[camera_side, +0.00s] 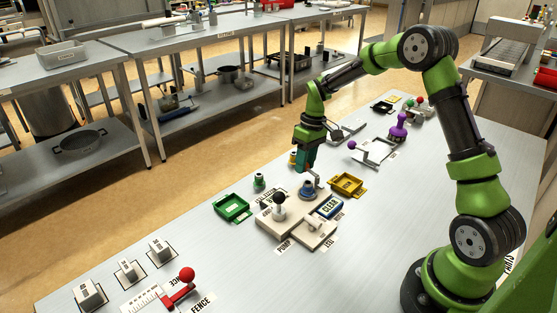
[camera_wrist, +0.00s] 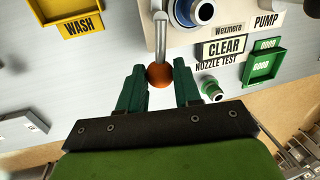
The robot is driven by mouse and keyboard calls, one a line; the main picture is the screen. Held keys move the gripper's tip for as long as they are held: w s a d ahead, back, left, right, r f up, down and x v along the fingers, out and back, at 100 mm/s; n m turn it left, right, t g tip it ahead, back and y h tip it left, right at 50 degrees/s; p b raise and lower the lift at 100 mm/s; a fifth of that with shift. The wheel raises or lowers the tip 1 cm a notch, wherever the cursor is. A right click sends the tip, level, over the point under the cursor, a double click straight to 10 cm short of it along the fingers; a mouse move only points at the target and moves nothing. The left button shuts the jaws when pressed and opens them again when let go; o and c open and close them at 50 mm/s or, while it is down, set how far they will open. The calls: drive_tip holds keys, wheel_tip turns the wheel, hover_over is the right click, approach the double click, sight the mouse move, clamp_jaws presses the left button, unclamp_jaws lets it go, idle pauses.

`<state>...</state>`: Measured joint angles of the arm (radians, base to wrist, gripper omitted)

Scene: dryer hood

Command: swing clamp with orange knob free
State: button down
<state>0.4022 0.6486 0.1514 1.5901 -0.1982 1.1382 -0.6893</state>
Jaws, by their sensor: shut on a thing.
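The clamp shows in the wrist view as a grey metal bar (camera_wrist: 161,38) ending in an orange knob (camera_wrist: 160,75). My gripper (camera_wrist: 159,77) has its two green fingers on either side of the knob and is shut on it. In the side view my gripper (camera_side: 307,160) points down at the beige pump station (camera_side: 268,226), beside a blue-ringed round part (camera_side: 307,188). The knob is mostly hidden there. The same blue-ringed part (camera_wrist: 204,12) sits just right of the bar in the wrist view.
A black-knobbed lever (camera_side: 279,199) stands on the station. A purple-knobbed fixture (camera_side: 376,150) is behind right.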

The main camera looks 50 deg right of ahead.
drive_tip(key=shift+a+n, duration=0.5)
drive_tip(key=shift+n, duration=0.4)
drive_tip(key=c, duration=0.8)
unclamp_jaws()
drive_tip(key=d+r, duration=0.1)
drive_tip(key=r, duration=0.4)
drive_tip(key=d+r, duration=0.1)
drive_tip(key=r, duration=0.5)
drive_tip(key=d+r, duration=0.1)
drive_tip(key=r, duration=0.4)
drive_tip(key=shift+w+r, duration=0.3)
drive_tip(key=shift+w, duration=0.1)
